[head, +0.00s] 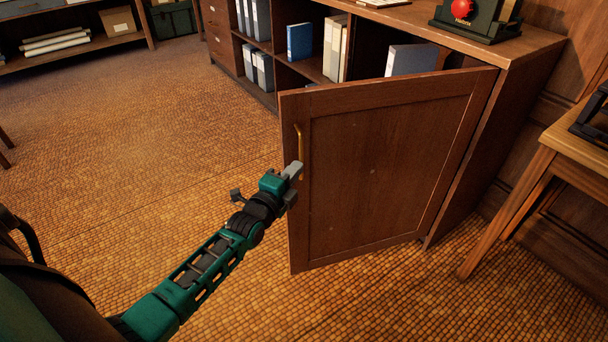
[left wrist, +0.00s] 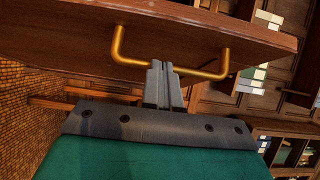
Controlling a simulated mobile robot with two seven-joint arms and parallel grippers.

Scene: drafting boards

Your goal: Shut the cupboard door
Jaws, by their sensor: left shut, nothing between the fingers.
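The cupboard door (head: 385,165) is a brown wooden panel standing open, hinged at its right edge on the low wooden cupboard (head: 500,70). A brass bar handle (head: 299,145) is near its left, free edge. My left gripper (head: 295,170) is shut and empty, with its fingertips at the lower part of the handle. In the left wrist view, the shut fingers (left wrist: 165,85) point at the door (left wrist: 180,30), and the brass handle (left wrist: 200,73) runs behind their tips. I cannot tell whether they touch it. My right gripper is not in view.
Blue and white binders (head: 300,42) stand on the cupboard's shelves. A dark device with a red knob (head: 463,10) sits on top. A wooden table (head: 560,150) stands to the right of the door. The tiled-looking floor (head: 130,130) to the left is clear.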

